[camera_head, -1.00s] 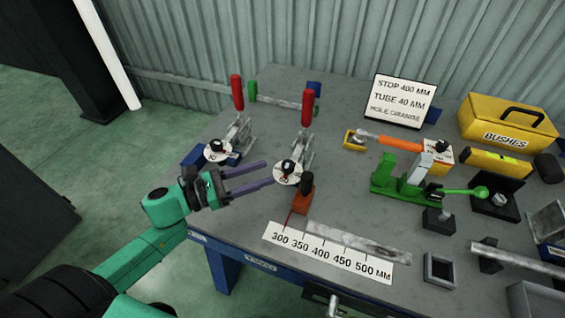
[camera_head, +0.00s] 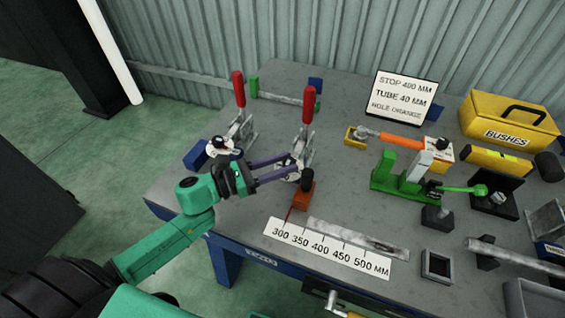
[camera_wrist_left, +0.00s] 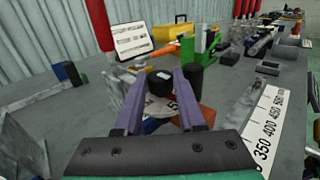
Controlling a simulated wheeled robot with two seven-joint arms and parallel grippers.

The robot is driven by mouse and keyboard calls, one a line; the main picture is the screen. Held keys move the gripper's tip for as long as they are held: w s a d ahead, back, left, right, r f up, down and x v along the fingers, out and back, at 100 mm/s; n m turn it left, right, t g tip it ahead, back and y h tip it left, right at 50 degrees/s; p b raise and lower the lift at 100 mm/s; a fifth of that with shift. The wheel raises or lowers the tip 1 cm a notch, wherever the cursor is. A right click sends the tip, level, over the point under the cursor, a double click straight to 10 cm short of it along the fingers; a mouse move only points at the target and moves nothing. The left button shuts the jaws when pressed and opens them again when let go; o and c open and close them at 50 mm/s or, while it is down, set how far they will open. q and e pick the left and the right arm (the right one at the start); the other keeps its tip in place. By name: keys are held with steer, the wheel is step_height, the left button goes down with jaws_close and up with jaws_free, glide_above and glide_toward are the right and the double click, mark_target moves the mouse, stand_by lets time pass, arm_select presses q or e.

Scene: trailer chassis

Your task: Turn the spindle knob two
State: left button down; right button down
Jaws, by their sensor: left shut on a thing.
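My left gripper (camera_head: 288,167) reaches in from the left over the bench, its two purple fingers at the right-hand white dial. In the left wrist view, the black spindle knob (camera_wrist_left: 160,84) sits between the fingertips, with the fingers shut on it. The white numbered dial (camera_wrist_left: 158,110) shows below the knob, partly hidden by the fingers. A second white dial with a black knob (camera_head: 219,143) stands to the left, clear of the fingers. Behind each dial is a metal clamp with a red handle (camera_head: 308,106). My right gripper is out of view.
An orange block with a black knob (camera_head: 304,192) stands close beside the gripped dial. A 300–500 mm scale (camera_head: 325,248) lies in front. To the right are a green fixture (camera_head: 397,178), a sign (camera_head: 404,98) and a yellow bushes box (camera_head: 508,120).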

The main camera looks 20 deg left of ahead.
arm_select(q)
steer(key=shift+n+t+y, duration=0.3)
steer(key=shift+t, duration=0.1)
steer(key=shift+d+n+t+y, duration=0.1)
steer(key=shift+n+t+y, duration=0.2)
steer(key=shift+n+y, duration=0.1)
steer(key=n+t+y, duration=0.1)
steer(key=n+t+y+b, duration=0.1)
steer(key=y, duration=0.1)
steer(key=shift+s+d+f, duration=0.1)
steer(key=shift+s+f, duration=0.05)
steer(key=n+y, duration=0.1)
steer(key=n+t+y+b, duration=0.1)
steer(key=y, duration=0.1)
steer(key=n+t+y+b, duration=0.1)
steer(key=shift+s+d+n+y, duration=0.1)
steer(key=shift+d+n+y, duration=0.15)
steer(key=shift+n+y, duration=0.05)
steer(key=shift+d+n+t+y+b, duration=0.15)
steer(key=shift+n+t+y+b, duration=0.4)
steer(key=shift+n+y, duration=0.9)
steer(key=shift+y, duration=0.55)
steer(key=c, duration=0.8)
jaws_free()
